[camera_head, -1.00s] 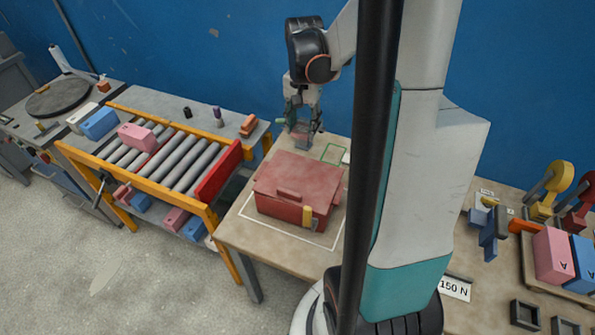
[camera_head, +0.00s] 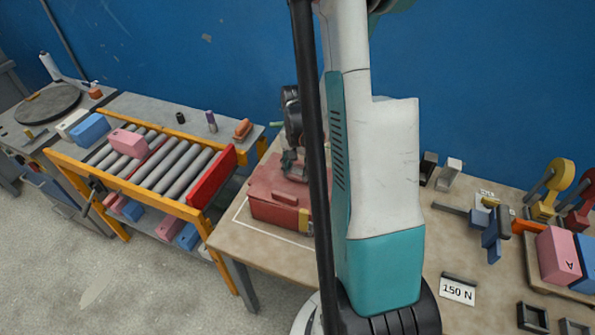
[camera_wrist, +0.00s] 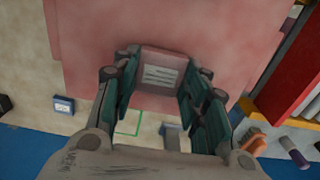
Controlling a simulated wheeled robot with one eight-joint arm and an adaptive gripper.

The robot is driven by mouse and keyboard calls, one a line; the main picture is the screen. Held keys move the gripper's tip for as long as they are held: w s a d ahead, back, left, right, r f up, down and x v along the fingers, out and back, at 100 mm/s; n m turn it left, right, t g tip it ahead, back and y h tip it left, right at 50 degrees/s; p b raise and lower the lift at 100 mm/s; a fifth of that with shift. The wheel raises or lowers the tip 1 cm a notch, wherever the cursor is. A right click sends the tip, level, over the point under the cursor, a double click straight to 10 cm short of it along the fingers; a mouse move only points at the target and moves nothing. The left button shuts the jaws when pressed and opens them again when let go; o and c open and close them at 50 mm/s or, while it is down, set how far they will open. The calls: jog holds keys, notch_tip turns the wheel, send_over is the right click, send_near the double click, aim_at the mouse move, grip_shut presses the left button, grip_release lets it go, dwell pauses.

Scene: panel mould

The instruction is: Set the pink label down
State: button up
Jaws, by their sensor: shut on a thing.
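The pink label (camera_wrist: 162,60), a small pinkish plate with pale printed lines, shows between my fingertips in the wrist view. My gripper (camera_wrist: 162,85) is shut on it, with one dark teal finger on each side. Behind the label is the broad red lid of the box (camera_wrist: 90,40). I cannot tell whether the label touches the lid. In the head view my gripper (camera_head: 293,165) is over the red box (camera_head: 268,196), partly behind a black pole, and the label cannot be made out there.
A green outlined square (camera_wrist: 128,122) lies on the bench beside the box. A roller conveyor (camera_head: 165,160) with a red end plate stands to the left. Clamps, blocks and a "150 N" sign (camera_head: 457,290) are on the right bench. A blue wall is behind.

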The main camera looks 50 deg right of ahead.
aim_at(297, 171)
jog(key=shift+f, duration=0.4)
jog(key=shift+f, duration=0.15)
jog(key=o, duration=1)
jog(key=shift+c, duration=0.2)
notch_tip(297, 171, up, 12)
jog(key=p, duration=0.2)
jog(key=shift+r+p, duration=0.2)
jog(key=shift+p, duration=0.15)
